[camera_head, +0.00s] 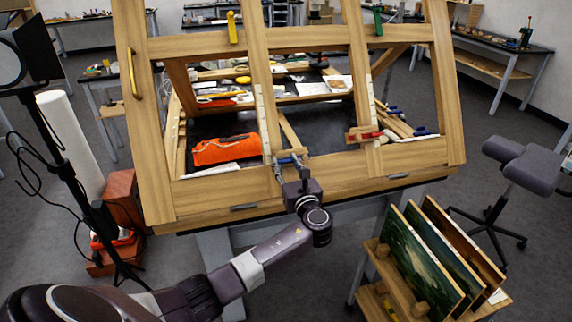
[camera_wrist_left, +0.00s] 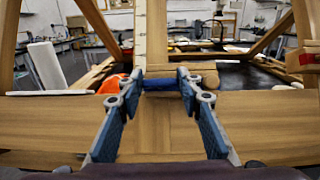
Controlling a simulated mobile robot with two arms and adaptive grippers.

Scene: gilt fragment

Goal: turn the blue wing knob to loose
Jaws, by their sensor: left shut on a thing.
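The blue wing knob (camera_wrist_left: 162,85) is a short blue bar on the wooden frame, in the middle of the left wrist view. It sits just below an upright strip with markings. My left gripper (camera_wrist_left: 162,79) has a fingertip at each end of the knob and is shut on it. In the head view my left gripper (camera_head: 291,163) reaches the lower rail of the frame, and it partly hides the knob. My right gripper is not in view.
The big tilted wooden frame (camera_head: 205,198) stands in front of me. A red clamp (camera_head: 366,135) sits on its right upright. A yellow piece (camera_head: 232,28) and a green piece (camera_head: 378,20) are on the upper rail. Painted panels (camera_head: 425,262) stand in a rack at the lower right.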

